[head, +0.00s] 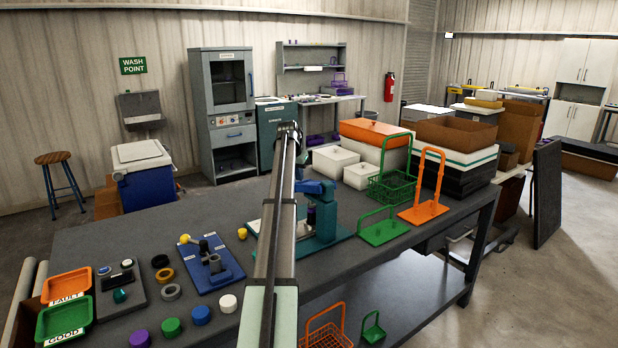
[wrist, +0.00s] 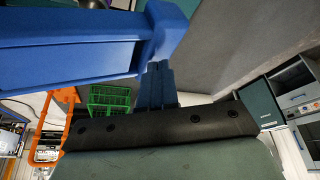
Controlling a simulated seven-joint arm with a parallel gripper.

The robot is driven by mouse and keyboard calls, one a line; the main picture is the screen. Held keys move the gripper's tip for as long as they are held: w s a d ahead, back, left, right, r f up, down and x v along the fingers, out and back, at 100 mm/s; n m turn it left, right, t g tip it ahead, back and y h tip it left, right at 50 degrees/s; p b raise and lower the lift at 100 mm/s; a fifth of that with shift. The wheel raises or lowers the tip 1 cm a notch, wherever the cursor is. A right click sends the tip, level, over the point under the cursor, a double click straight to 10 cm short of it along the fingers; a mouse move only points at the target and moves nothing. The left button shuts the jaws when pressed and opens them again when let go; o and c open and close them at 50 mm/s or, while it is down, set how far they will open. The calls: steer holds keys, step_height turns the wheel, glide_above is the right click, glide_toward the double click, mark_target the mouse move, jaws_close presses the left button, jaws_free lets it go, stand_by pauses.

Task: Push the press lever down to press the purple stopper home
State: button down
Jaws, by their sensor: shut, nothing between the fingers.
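The press stands on the bench with a teal column (head: 326,217) and a blue lever (head: 317,187) at its top, just right of my arm. A small purple piece that looks like the stopper (head: 311,214) shows low at the press, partly hidden by my arm; how deep it sits I cannot tell. In the wrist view the blue lever (wrist: 70,45) fills the upper left, very close. My gripper (wrist: 157,80) is shut and empty, its fingertips beside the lever's end block. Whether they touch it I cannot tell. In the head view my arm hides the gripper.
A blue fixture board (head: 215,272) and several coloured caps lie left of my arm. A green rack stand (head: 383,232) and an orange stand (head: 424,212) stand right of the press. The green basket (head: 390,186) and white boxes are behind. The bench's front right is clear.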

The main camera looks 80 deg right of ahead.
steer(key=shift+r, duration=0.1)
step_height(320, 180, up, 13)
stand_by(1.8)
stand_by(0.5)
